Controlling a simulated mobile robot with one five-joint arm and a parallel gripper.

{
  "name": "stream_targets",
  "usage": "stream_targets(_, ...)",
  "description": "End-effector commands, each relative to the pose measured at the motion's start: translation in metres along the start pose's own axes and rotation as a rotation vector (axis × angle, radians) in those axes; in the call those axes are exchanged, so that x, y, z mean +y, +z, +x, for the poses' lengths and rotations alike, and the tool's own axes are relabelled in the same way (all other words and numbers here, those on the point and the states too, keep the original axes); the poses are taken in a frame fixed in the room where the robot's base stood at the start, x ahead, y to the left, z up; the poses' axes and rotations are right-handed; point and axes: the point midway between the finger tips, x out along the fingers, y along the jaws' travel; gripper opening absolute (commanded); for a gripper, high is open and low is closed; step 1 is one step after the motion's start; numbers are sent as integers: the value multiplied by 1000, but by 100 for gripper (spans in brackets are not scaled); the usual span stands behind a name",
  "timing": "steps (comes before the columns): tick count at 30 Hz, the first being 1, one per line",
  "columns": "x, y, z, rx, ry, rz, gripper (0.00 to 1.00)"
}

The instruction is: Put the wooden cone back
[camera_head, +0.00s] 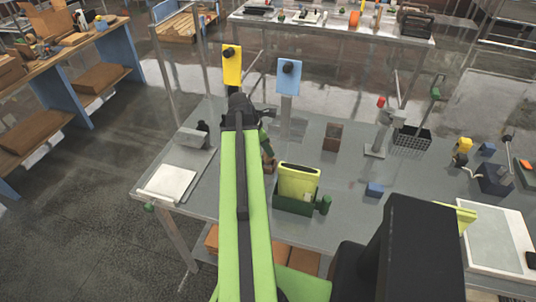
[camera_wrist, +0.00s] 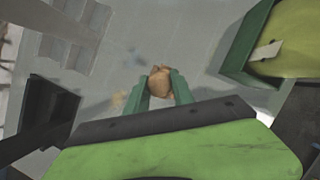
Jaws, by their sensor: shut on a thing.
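A small tan-brown wooden piece, which looks like the wooden cone (camera_wrist: 159,79), sits between the two green fingers of my gripper (camera_wrist: 158,88) in the wrist view. My gripper is shut on it, with one finger on each side. Whether it touches the table below cannot be told. In the head view my green arm hides most of the gripper; a bit of green and brown shows just right of the arm, over the table's left half. The place the cone belongs cannot be made out.
The grey table (camera_head: 340,225) bears a green holder with a yellow-green top (camera_head: 298,182) right of my arm. A blue block (camera_head: 374,189), a brown block (camera_head: 332,137) and a black wire basket (camera_head: 411,139) stand farther right. Yellow (camera_head: 232,67) and blue (camera_head: 288,77) panels stand behind.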

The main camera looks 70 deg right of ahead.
Motion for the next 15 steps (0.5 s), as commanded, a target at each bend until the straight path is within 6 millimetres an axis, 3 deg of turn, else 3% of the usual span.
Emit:
stream_targets(1, 0, -7, 17, 0, 0, 0, 0)
stream_targets(2, 0, -8, 19, 0, 0, 0, 0)
stream_targets(15, 0, -9, 21, 0, 1, -1, 0)
